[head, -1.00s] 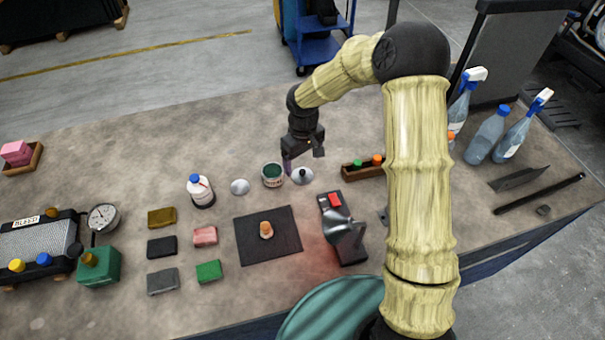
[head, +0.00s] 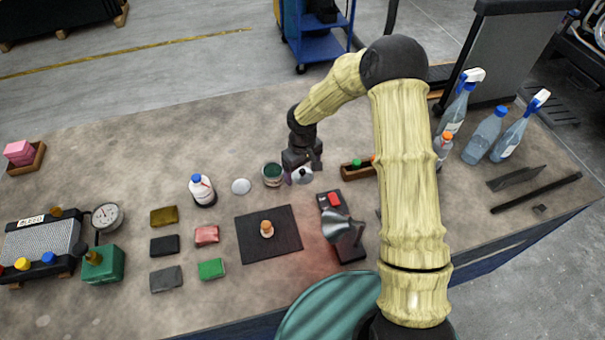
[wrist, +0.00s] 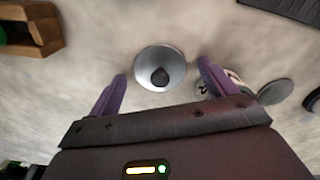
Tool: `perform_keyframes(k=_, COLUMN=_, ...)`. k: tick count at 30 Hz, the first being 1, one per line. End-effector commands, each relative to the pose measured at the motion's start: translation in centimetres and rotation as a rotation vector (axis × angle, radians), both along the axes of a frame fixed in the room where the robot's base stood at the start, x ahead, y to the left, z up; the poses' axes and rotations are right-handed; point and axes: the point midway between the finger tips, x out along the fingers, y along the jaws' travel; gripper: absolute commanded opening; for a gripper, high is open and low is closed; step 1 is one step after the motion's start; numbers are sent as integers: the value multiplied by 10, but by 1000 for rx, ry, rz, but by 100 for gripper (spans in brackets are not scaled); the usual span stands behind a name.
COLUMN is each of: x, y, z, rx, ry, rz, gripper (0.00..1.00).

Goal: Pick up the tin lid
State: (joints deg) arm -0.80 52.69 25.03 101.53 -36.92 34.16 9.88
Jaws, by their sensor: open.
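A round silver lid with a black knob (wrist: 148,72) lies on the workbench. In the wrist view it sits between and just beyond the purple fingertips of my gripper (wrist: 162,71), and nothing is held. In the head view my gripper (head: 303,172) is open right over this lid (head: 301,179) and partly hides it. A green-topped tin (head: 272,174) stands just left of the lid. A plain pale disc (head: 240,186) lies further left; it also shows in the wrist view (wrist: 275,92). Any contact between fingers and lid cannot be told.
A wooden tray (head: 352,172) with small coloured items sits close right of the lid. A white bottle with a blue cap (head: 202,191) stands left. A dark mat (head: 253,247) and a dark device with a red part (head: 338,225) lie nearer. Bare bench lies behind the lid.

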Motion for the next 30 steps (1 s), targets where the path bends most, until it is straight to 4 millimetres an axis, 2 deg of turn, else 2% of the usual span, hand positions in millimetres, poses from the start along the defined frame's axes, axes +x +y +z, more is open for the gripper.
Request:
perform_keyframes(k=8, x=0, y=0, z=0, rx=0, ry=0, rz=0, gripper=84)
perform_keyframes(k=11, x=0, y=0, z=0, rx=-1, ry=1, rz=0, gripper=68)
perform_keyframes(k=15, x=0, y=0, z=0, rx=-1, ry=1, rz=0, gripper=41)
perform_keyframes(k=16, x=0, y=0, z=0, rx=-1, ry=1, rz=0, gripper=36)
perform_keyframes(k=25, x=0, y=0, z=2, rx=0, ry=0, rz=-1, gripper=36)
perform_keyframes(k=30, x=1, y=-1, z=17, rx=0, ry=-4, rz=-1, gripper=36)
